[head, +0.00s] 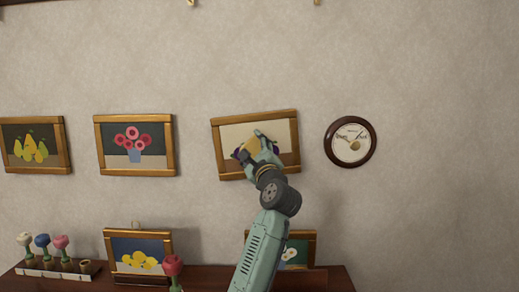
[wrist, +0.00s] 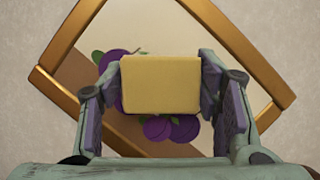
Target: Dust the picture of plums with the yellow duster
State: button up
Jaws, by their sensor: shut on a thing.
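The picture of plums (head: 235,132) hangs on the wall in a wooden frame, tilted with its right side higher. Purple plums show behind my gripper, and in the wrist view the picture (wrist: 205,45) fills most of the background. My gripper (head: 258,146) is in front of the picture, shut on the yellow duster (wrist: 160,84). The duster's flat yellow face covers part of the plums. It is small in the head view (head: 250,147). I cannot tell whether it touches the canvas.
A round dial (head: 351,142) hangs close right of the picture. Pictures of flowers (head: 135,145) and pears (head: 33,145) hang left. Below, a mantel shelf (head: 210,277) bears a rack of dusters (head: 55,269), a red-topped duster (head: 172,266) and pictures of lemons (head: 139,251) and white flowers (head: 299,249).

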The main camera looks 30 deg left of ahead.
aim_at(230, 142)
jog(key=shift+s+a, duration=0.5)
jog(key=shift+a, duration=0.35)
jog(key=shift+s+a, duration=0.5)
jog(key=shift+a, duration=0.35)
jog(key=shift+s+a, duration=0.5)
jog(key=shift+a, duration=0.35)
jog(key=shift+s+d+b, duration=0.2)
jog(key=shift+s+d, duration=0.35)
jog(key=shift+s, duration=0.3)
jog(key=shift+s+d+b, duration=0.25)
jog(key=shift+s+d, duration=0.3)
jog(key=shift+s, duration=0.25)
jog(key=shift+s+d+b, duration=0.2)
jog(key=shift+s+d, duration=0.35)
jog(key=shift+s, duration=0.3)
jog(key=shift+s+d+b, duration=0.15)
jog(key=shift+s+d, duration=0.25)
jog(key=shift+s, duration=0.25)
jog(key=shift+s+d+b, duration=0.15)
jog(key=shift+s+d, duration=0.2)
jog(key=shift+s, duration=0.3)
